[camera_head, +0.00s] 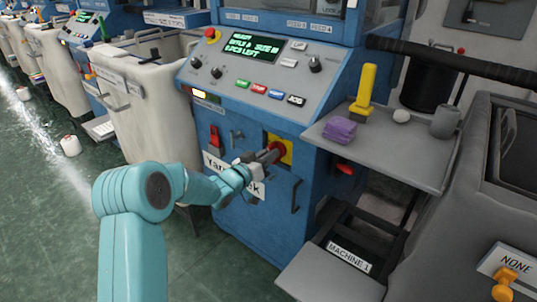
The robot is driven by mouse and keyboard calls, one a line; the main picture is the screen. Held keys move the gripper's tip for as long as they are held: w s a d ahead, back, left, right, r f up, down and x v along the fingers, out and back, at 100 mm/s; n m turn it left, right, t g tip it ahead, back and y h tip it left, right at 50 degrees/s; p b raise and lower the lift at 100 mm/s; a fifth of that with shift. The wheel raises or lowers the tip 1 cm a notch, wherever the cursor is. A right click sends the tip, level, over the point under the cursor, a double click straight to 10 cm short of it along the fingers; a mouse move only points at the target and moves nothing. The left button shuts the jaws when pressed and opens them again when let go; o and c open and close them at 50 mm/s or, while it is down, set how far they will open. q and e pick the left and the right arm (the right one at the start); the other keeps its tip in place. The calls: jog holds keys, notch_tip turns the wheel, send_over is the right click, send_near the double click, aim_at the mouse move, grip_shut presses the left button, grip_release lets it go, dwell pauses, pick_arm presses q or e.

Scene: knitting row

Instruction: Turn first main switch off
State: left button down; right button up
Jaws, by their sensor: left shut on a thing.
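The main switch, a red rotary knob on a yellow plate (286,151), is on the front of the blue machine (228,175). My left gripper (262,160) is at the switch, shut on its red knob (275,149). The fingers and the knob overlap, so the knob's exact angle is hard to tell. My left arm reaches in from the lower left. My right gripper is not in view.
A grey shelf (408,165) right of the switch carries purple cloths (339,131), a yellow tool (364,90), a white ball and a grey cup (445,121). A black handle (296,195) sticks out below the switch. White fabric bins (150,110) stand left. Green floor is open at lower left.

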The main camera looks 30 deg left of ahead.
pick_arm(q)
jog(key=n+p, duration=0.1)
jog(key=n, duration=0.2)
jog(key=shift+a+n, duration=0.15)
jog(key=shift+n, duration=0.25)
jog(key=n+p, duration=0.1)
jog(key=n, duration=0.2)
jog(key=shift+n, duration=0.3)
jog(key=shift+a+f+n+p, duration=0.15)
jog(key=shift+n+p, duration=0.5)
jog(key=shift+n, duration=1.2)
jog(key=shift+d+f+n+p, duration=0.1)
jog(key=shift+n+p, duration=0.55)
jog(key=shift+n, duration=1.5)
jog(key=c, duration=1.1)
grip_release()
jog(key=shift+o, duration=0.2)
